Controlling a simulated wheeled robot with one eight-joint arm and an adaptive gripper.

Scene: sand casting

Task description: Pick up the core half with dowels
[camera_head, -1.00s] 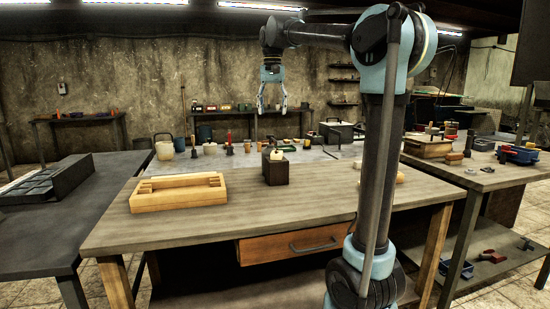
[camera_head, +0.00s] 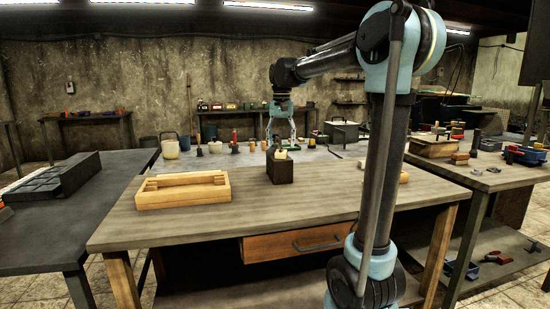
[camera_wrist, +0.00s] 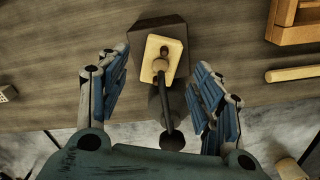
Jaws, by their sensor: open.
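A small pale block (camera_wrist: 153,60), which looks like the core half, lies on a dark block (camera_wrist: 132,36) in the wrist view. It has a dark spot and a rounded peg-like part on its face. In the head view the dark block (camera_head: 280,170) stands on the wooden table with the pale piece (camera_head: 281,154) on top. My gripper (camera_head: 281,140) is open above it. In the wrist view my open gripper (camera_wrist: 158,60) has its fingers on both sides of the pale block, apart from it. A dark rod-like shape (camera_wrist: 168,115) partly covers the view.
A wooden frame (camera_head: 183,203) lies left of the dark block, and a tan piece (camera_head: 403,177) lies to the right, partly hidden by my arm. The table front (camera_head: 275,216) is clear. A grey table behind (camera_head: 325,154) holds several pots and tools.

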